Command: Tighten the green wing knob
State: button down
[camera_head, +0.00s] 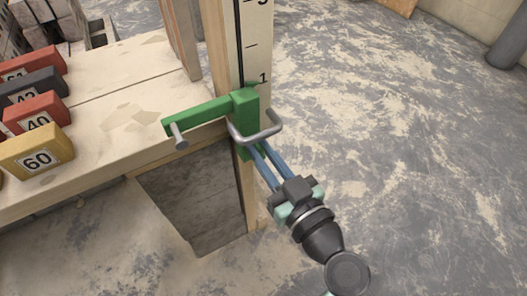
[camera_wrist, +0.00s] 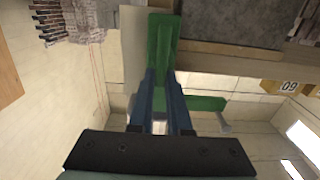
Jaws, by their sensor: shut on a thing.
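A green clamp (camera_head: 243,108) sits on the upright wooden post, with a green arm (camera_head: 200,114) reaching left and a grey pin at its end. A bent grey metal bar (camera_head: 262,134) crosses in front of the clamp. My gripper (camera_head: 251,151) reaches up from the lower right, its blue fingers closed on the green wing knob at the clamp's lower front. The bar and fingers hide most of the knob, and its wing angle cannot be made out. In the wrist view, the fingers (camera_wrist: 160,74) meet the green part (camera_wrist: 162,38), and the green arm (camera_wrist: 205,103) shows to the right.
The post (camera_head: 258,45) carries a black scale with numbers. A wooden bench (camera_head: 110,120) at left holds numbered blocks, including a yellow one marked 60 (camera_head: 37,150). A grey slab (camera_head: 195,200) stands below the bench edge.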

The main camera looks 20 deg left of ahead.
jog(key=shift+m, duration=0.3)
jog(key=shift+w+d+f+m+p, duration=0.4)
jog(key=shift+m+p, duration=1.1)
jog(key=shift+m, duration=1.35)
jog(key=shift+w+d+f+m+p, duration=0.2)
jog(key=shift+f+m+p, duration=0.3)
jog(key=shift+m+p, duration=1.75)
jog(key=shift+w+d+f+m+p, duration=0.25)
jog(key=shift+w+f+m+p, duration=0.4)
jog(key=shift+m, duration=2.85)
jog(key=shift+s+r, duration=0.1)
jog(key=shift+s, duration=0.15)
jog(key=c, duration=0.9)
grip_release()
jog(key=shift+o, duration=0.2)
